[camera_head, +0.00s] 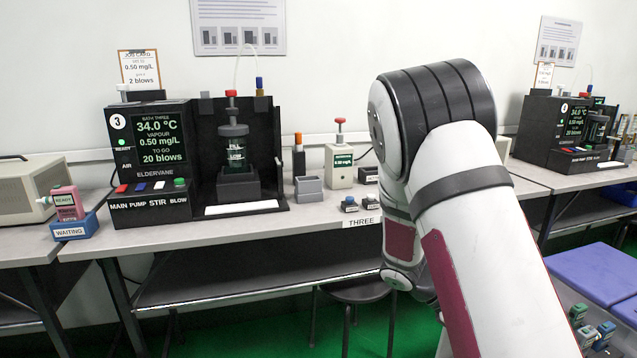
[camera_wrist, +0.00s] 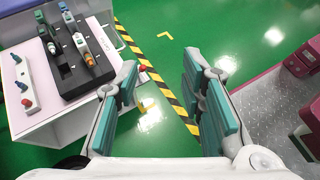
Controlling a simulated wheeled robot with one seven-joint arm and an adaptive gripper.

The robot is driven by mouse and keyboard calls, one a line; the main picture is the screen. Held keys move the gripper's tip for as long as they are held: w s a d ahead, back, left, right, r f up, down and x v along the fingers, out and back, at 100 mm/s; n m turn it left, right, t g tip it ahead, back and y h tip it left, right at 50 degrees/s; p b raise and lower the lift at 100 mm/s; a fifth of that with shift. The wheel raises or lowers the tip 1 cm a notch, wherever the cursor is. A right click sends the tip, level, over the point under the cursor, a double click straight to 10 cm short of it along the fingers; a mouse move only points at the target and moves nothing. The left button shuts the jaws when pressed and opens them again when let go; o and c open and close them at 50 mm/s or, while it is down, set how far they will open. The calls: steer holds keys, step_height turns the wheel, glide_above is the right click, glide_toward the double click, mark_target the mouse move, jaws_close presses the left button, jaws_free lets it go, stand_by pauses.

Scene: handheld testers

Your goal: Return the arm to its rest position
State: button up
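My arm, white with black bands and dark red panels, fills the right half of the head view, its elbow raised in front of the bench. My gripper (camera_wrist: 160,105) shows in the wrist view with its two teal-padded fingers spread wide apart and nothing between them. Below it are the green floor and a yellow-black striped line (camera_wrist: 165,85). The gripper is not visible in the head view.
A bench (camera_head: 255,228) holds a black bath unit (camera_head: 150,155), a pink tester (camera_head: 66,203) in a blue "WAITING" holder (camera_head: 75,228) and a white box (camera_head: 339,165). In the wrist view, a cart top (camera_wrist: 45,110) with a black rack (camera_wrist: 78,62) stands left.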

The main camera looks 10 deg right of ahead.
steer(key=s+a+r+m+t+y, duration=0.3)
steer(key=s+a+r+m+y, duration=0.35)
steer(key=s+a, duration=0.5)
steer(key=s+a+r+m+t+y, duration=0.35)
steer(key=s+a+r+m, duration=0.45)
steer(key=s+a, duration=0.4)
step_height(320, 180, up, 34)
steer(key=w+n+t+p, duration=0.1)
steer(key=t+p, duration=0.3)
steer(key=p, duration=2.7)
steer(key=shift+w+n, duration=0.2)
steer(key=shift+n, duration=0.25)
